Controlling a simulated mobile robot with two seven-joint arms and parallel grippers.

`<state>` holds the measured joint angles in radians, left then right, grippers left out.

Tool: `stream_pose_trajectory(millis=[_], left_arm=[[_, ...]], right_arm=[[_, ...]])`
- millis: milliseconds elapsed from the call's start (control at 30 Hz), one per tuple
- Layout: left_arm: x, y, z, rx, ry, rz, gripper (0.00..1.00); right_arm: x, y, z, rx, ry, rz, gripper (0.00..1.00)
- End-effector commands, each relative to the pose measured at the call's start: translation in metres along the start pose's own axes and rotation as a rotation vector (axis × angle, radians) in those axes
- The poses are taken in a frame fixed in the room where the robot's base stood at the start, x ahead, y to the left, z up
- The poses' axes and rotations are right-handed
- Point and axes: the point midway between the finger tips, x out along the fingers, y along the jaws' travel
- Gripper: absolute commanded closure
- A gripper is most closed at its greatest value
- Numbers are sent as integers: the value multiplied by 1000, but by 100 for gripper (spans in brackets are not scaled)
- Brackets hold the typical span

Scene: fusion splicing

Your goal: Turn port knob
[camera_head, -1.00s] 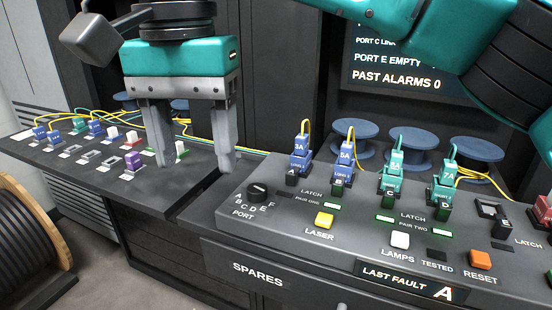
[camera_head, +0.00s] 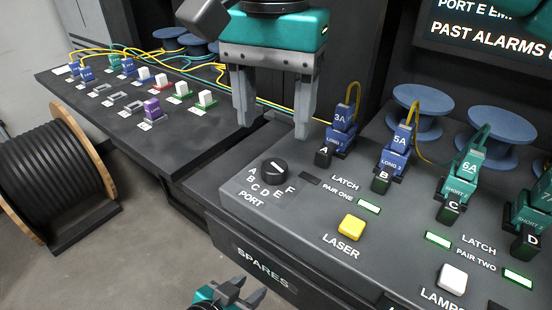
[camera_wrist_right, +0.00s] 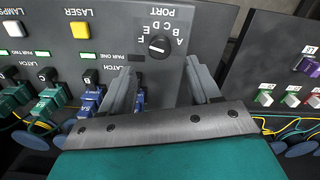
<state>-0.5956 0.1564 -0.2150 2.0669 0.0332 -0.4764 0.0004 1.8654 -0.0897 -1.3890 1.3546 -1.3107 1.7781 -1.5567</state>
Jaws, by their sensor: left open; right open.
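The port knob (camera_head: 274,172) is a round black dial with a white mark, set in the sloped grey panel among the letters A to F. I cannot tell which letter the mark points to. It also shows in the right wrist view (camera_wrist_right: 159,44), ahead of the fingertips. My right gripper (camera_head: 272,131) is open and empty, fingers pointing down, above and behind the knob and apart from it. Its two fingers show in the right wrist view (camera_wrist_right: 161,72). My left gripper (camera_head: 246,291) is open and empty, low at the bottom edge, in front of the panel.
Right of the knob are a yellow laser button (camera_head: 352,227), a white lamps button (camera_head: 452,278) and a row of plugged blue and green connectors (camera_head: 341,128). A lower shelf (camera_head: 190,135) with spare plugs lies left. A cable drum (camera_head: 50,180) stands on the floor.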

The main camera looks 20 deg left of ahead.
Motion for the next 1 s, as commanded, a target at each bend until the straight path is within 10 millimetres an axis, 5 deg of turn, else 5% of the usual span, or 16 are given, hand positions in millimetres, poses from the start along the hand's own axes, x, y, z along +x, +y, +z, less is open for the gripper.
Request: stream_pose_trajectory(millis=[200, 400, 767, 1000], left_arm=[[6, 0, 10, 0, -1, 0, 57], [8, -1, 13, 0, -1, 0, 57], [9, 1, 11, -9, 3, -1, 57], [10, 1, 9, -11, 8, -1, 57]], right_arm=[[46, 0, 0, 0, -1, 1, 38], [67, 0, 0, 0, 0, 1, 38], [72, 0, 0, 0, 1, 0, 38], [71, 0, 0, 0, 1, 0, 59]])
